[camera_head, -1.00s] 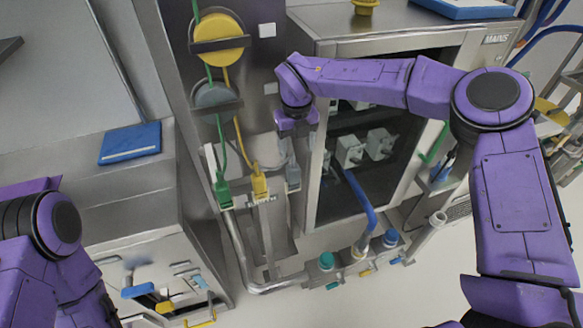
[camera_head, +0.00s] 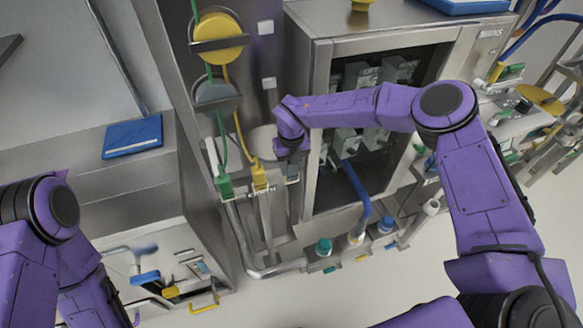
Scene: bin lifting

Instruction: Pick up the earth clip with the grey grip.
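Clips with a green grip (camera_head: 224,186) and a yellow grip (camera_head: 259,176) stand side by side on the bar with the earth label (camera_head: 263,190). The clip with the grey grip (camera_head: 292,180) is at the right end of this row, mostly hidden under my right gripper (camera_head: 291,162). My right gripper points down at it from above. Its fingers are too small and covered to show whether they are open or touch the grip. My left arm shows at the lower left, but its gripper is out of view.
A steel cabinet (camera_head: 322,60) with an open dark front stands right of the clips. Yellow (camera_head: 217,38) and grey (camera_head: 217,95) reels with cords hang above. A bent pipe (camera_head: 245,250) and coloured caps lie below. A blue folder (camera_head: 132,138) rests on the left counter.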

